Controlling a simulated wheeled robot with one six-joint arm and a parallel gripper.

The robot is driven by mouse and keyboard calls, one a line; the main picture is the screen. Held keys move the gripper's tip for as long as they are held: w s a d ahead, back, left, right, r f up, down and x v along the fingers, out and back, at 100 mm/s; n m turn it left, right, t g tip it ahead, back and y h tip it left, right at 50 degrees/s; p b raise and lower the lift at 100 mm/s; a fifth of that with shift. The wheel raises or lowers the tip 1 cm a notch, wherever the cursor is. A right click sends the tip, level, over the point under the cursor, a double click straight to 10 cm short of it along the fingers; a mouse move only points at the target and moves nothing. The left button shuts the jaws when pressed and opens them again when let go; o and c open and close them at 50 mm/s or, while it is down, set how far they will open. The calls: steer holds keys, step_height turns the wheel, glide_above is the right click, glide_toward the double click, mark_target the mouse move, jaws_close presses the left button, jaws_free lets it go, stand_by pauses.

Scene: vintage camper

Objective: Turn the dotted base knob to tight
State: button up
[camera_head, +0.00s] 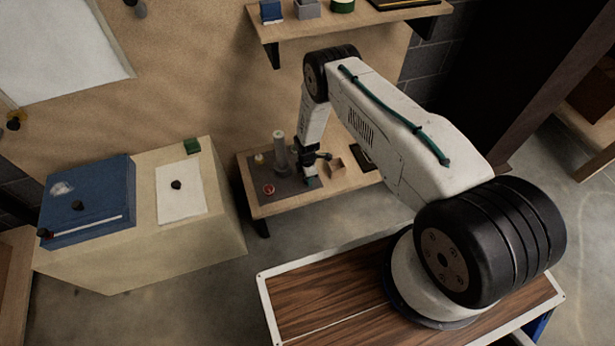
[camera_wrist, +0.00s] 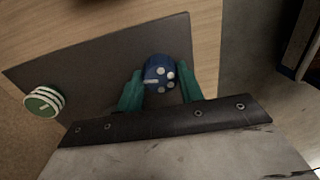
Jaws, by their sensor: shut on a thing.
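In the wrist view a blue knob (camera_wrist: 157,72) with several white dots and a short white line on its top stands on a dark grey panel (camera_wrist: 95,58). My gripper (camera_wrist: 160,84) has its two green fingers on either side of this knob and is shut on it. A green knob (camera_wrist: 43,102) with white rings and a white line on its top stands apart at the left of the panel. In the head view my gripper (camera_head: 308,178) is down at the right part of the panel (camera_head: 283,190), and the blue knob is hidden there.
The panel lies on a low wooden shelf (camera_head: 265,209). A tall grey post (camera_head: 280,150), a small red ring (camera_head: 269,188) and a small wooden box (camera_head: 336,165) are close to my gripper. A beige cabinet with a blue case (camera_head: 95,200) stands at the left.

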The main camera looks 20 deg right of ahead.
steer(key=m, duration=0.4)
steer(key=shift+m, duration=0.3)
steer(key=m, duration=0.3)
steer(key=shift+m, duration=0.4)
steer(key=m, duration=0.4)
steer(key=shift+y, duration=0.3)
steer(key=m, duration=0.4)
steer(key=shift+t, duration=0.3)
steer(key=m, duration=0.4)
steer(key=shift+s+m, duration=0.1)
steer(key=shift+m, duration=0.2)
steer(key=m, duration=0.3)
steer(key=shift+m, duration=0.3)
steer(key=m, duration=0.3)
steer(key=shift+m, duration=0.3)
steer(key=shift+m+t, duration=0.3)
steer(key=shift+m, duration=1.4)
